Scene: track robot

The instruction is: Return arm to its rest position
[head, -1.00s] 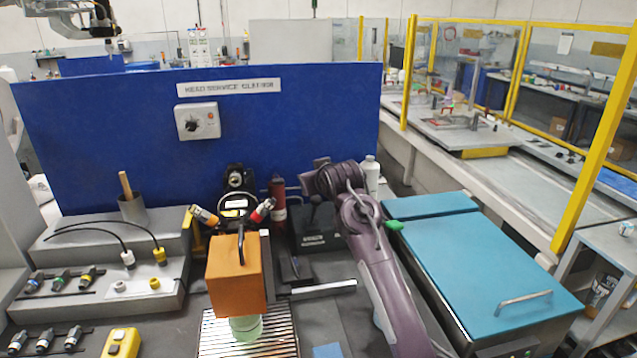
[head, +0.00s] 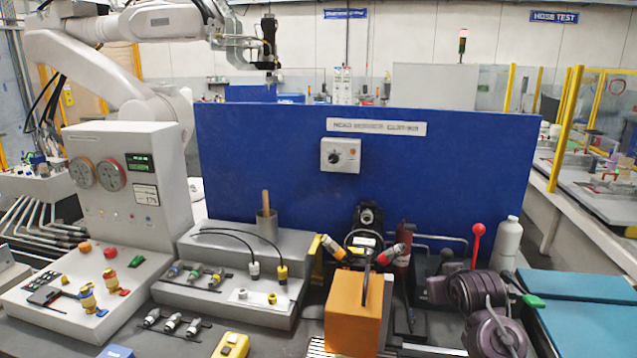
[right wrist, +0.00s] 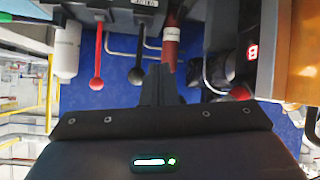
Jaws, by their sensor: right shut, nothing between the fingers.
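My right arm is purple and shows in the lower right of the head view, folded low in front of the levers. Its dark gripper (right wrist: 160,88) is seen in the right wrist view; the fingers are together with nothing between them. They point toward the blue panel (right wrist: 120,95), apart from the red-knobbed lever (right wrist: 97,60) and the black-knobbed lever (right wrist: 136,55). In the head view, the arm's purple wrist (head: 478,292) hides most of the gripper. My left gripper is not in view.
An orange block (head: 353,315) with a dark handle stands left of the arm. A white bottle (head: 508,243) and red cylinder (head: 402,250) stand behind. A teal-lidded box (head: 590,325) is close on the right. A control console (head: 130,190) stands left.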

